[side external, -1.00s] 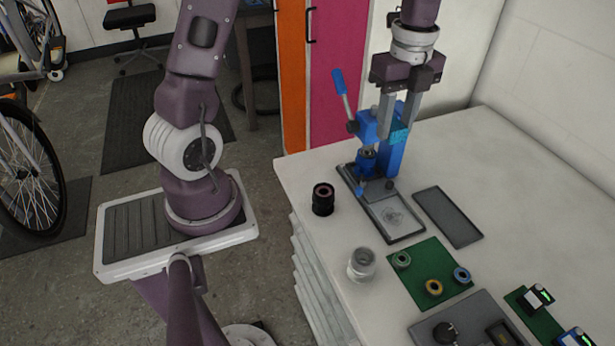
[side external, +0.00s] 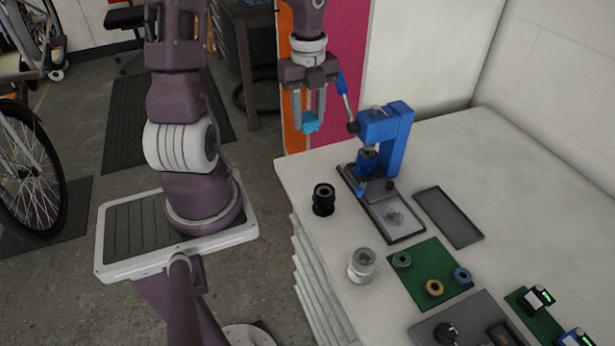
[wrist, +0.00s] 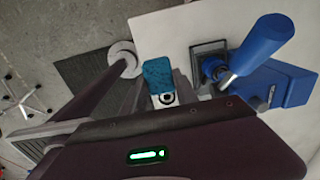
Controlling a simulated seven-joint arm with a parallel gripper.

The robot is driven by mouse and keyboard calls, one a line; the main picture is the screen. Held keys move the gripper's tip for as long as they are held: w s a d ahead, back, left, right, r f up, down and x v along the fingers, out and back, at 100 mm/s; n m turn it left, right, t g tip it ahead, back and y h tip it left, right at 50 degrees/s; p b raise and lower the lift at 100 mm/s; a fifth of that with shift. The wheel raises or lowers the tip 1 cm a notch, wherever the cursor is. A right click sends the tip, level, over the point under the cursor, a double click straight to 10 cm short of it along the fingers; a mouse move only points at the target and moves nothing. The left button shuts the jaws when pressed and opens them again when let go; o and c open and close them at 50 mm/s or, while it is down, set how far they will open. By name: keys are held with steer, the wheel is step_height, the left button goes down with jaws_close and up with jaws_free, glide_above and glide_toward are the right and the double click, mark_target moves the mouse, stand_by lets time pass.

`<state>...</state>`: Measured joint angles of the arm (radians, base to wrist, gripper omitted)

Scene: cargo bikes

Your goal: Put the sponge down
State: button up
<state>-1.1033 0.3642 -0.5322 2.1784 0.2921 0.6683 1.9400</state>
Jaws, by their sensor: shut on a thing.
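The sponge (side external: 310,122) is a small teal-blue block held between the fingertips of my gripper (side external: 310,116). In the side external view it hangs in the air near the table's far left corner, left of the blue press. In the wrist view the sponge (wrist: 158,76) shows between the two fingers of my gripper (wrist: 160,92), with the table's edge and the floor below. My gripper is shut on it.
A blue lever press (side external: 385,140) stands on the white table (side external: 520,190). Clear table lies at the right.

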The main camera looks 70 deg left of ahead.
mark_target(308, 117)
step_height(308, 117, down, 15)
steer(key=shift+f, duration=0.2)
steer(key=shift+f, duration=0.15)
steer(key=o, duration=1.2)
step_height(308, 117, up, 12)
steer(key=shift+r, duration=0.1)
steer(key=s+d+r+n+t, duration=0.2)
steer(key=s+d+r+n, duration=0.3)
steer(key=d+r+n, duration=0.4)
steer(key=s+d+r+n+t, duration=0.3)
steer(key=s+d+r+n, duration=0.2)
steer(key=d+r+n, duration=0.4)
steer(key=shift+s+d+t, duration=0.2)
steer(key=shift+d+t, duration=0.1)
steer(key=shift+d, duration=0.3)
